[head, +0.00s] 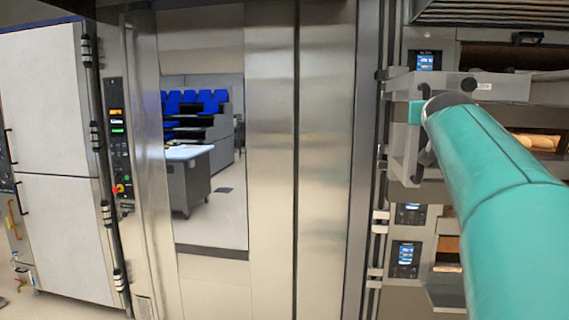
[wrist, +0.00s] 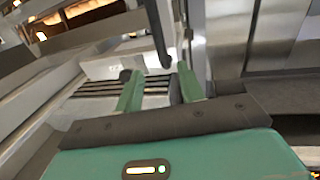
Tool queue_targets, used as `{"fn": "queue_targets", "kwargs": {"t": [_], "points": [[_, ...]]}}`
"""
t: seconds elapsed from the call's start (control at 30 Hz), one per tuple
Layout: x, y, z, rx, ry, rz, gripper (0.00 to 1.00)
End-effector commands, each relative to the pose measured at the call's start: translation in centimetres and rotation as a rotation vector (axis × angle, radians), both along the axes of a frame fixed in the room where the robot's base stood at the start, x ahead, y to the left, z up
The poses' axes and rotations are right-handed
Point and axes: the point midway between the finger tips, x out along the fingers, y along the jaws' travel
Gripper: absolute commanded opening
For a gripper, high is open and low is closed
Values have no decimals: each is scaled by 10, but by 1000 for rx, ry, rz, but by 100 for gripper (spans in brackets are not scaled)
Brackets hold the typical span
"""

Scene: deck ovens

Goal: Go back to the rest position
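My teal arm reaches across the right side of the head view toward the deck oven stack (head: 400,150). Only a small teal piece of my gripper (head: 415,112) shows there, beside a pale oven door (head: 505,88); the rest is hidden behind my arm. In the wrist view my gripper (wrist: 156,72) has its two green fingers apart. A dark bar (wrist: 156,30) comes down from the top of the picture and ends near the gap between the fingertips. I cannot tell whether it touches them. I see nothing clamped between the fingers.
A tall steel oven with a window (head: 205,160) stands in the middle, with a control panel (head: 118,130) on its left. A white cabinet (head: 50,120) stands at the far left. Lit oven decks with bread (head: 540,141) are at the right, close to my arm.

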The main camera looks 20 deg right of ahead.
Motion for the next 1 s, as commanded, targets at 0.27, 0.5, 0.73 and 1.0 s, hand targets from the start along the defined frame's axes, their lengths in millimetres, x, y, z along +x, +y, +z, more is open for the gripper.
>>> {"fn": "queue_targets", "kwargs": {"t": [0.27, 0.5, 0.73, 1.0], "points": [[5, 42, -37, 77, 73, 69, 39], [-6, 160, -146, 244, 310, 257, 39], [-51, 270, -253, 343, 570, 431, 39], [-140, 367, -374, 390, 891, 602, 39]]}}
